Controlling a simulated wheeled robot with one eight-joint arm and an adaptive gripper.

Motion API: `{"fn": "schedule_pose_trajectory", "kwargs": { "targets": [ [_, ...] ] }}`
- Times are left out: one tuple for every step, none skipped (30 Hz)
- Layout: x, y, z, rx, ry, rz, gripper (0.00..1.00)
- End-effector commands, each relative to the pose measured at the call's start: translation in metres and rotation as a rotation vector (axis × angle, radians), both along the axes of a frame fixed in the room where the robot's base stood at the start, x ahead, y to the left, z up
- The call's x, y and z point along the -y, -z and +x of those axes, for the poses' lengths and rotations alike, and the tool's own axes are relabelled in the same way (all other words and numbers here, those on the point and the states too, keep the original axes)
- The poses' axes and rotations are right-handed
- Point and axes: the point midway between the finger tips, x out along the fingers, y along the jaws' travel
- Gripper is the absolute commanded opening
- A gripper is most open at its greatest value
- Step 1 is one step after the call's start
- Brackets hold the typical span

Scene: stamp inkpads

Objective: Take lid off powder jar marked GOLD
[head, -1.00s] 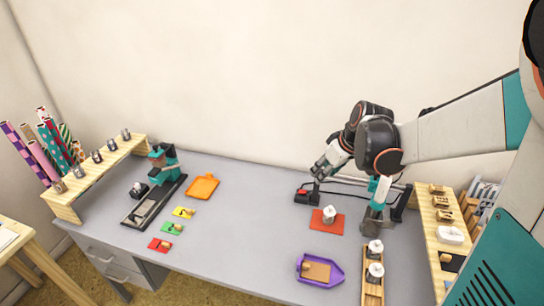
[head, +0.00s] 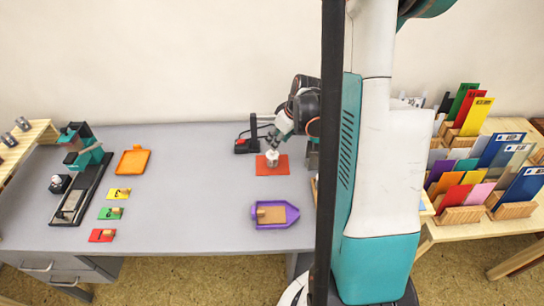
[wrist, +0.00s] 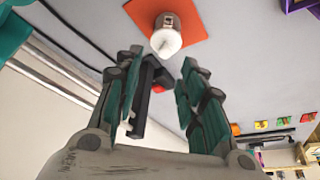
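A small jar with a white top (head: 272,158) stands upright on a red-orange mat (head: 270,171) on the grey desk. In the wrist view the jar (wrist: 166,40) is on its mat (wrist: 188,18), beyond the fingertips; any marking on it is too small to read. My gripper (head: 278,138) is just above and behind the jar in the head view. In the wrist view my gripper (wrist: 157,72) has its fingers spread with nothing between them. The two jars seen earlier in the wooden rack are hidden behind my own body.
A purple tray (head: 291,212) lies in front of the mat. A black stand with a red part (head: 240,146) is behind it. To the left are an orange tray (head: 132,161), coloured number cards (head: 111,213) and a teal press (head: 84,148). The desk between is clear.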

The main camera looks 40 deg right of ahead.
Motion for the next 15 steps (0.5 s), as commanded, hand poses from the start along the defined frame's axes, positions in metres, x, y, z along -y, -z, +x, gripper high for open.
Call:
{"fn": "schedule_pose_trajectory", "kwargs": {
  "targets": [
    [0.0,0.003,0.001,0.0,0.0,0.0,0.37],
    [0.0,0.004,0.001,0.0,0.0,0.0,0.37],
    [-0.001,0.005,0.002,0.0,0.0,0.0,0.37],
    [-0.001,0.006,0.002,0.0,0.0,0.0,0.37],
    [-0.001,0.008,0.002,0.0,0.0,0.0,0.37],
    [-0.002,0.012,0.003,0.0,0.0,0.0,0.37],
    [-0.002,0.015,0.003,0.0,0.0,0.0,0.37],
    [-0.003,0.019,0.004,0.0,0.0,0.0,0.37],
    [-0.004,0.024,0.005,0.0,0.0,0.0,0.37],
    [-0.005,0.029,0.006,0.0,0.001,0.0,0.37],
    [-0.006,0.034,0.007,0.0,0.001,0.0,0.37],
    [-0.007,0.04,0.008,0.0,0.0,0.0,0.37],
    [-0.007,0.044,0.011,0.0,0.0,0.0,0.37],
    [-0.007,0.047,0.012,0.0,0.0,0.0,0.37],
    [-0.007,0.051,0.014,0.0,0.0,0.0,0.37]
  ]
}}
